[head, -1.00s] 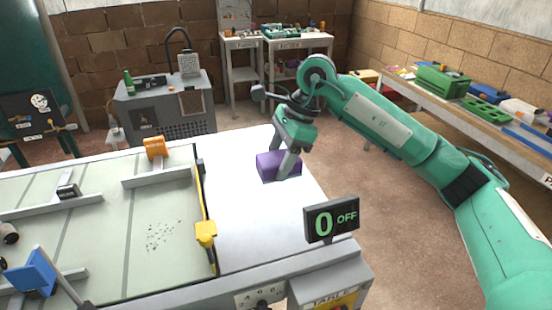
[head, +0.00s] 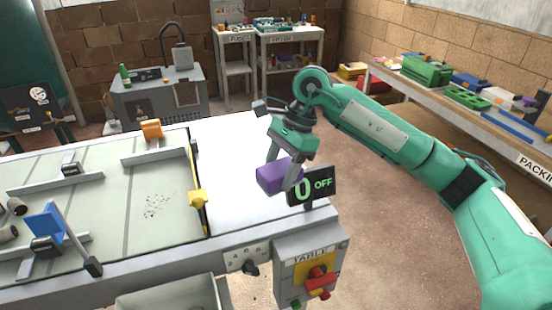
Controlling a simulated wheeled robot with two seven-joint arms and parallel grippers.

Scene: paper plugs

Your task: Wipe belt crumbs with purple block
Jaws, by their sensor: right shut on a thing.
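The purple block (head: 274,177) is between the fingers of my right gripper (head: 282,178), which is shut on it. The belt (head: 110,215) is the pale green surface at the left. A patch of dark crumbs (head: 155,205) lies on it, left of the yellow piece at the belt's end. The block is to the right of the crumbs, apart from them. My left gripper does not show.
A bar with a yellow piece (head: 198,198) stands between belt and white table top (head: 235,150). The "0 OFF" display (head: 323,184) stands at the table's front right corner.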

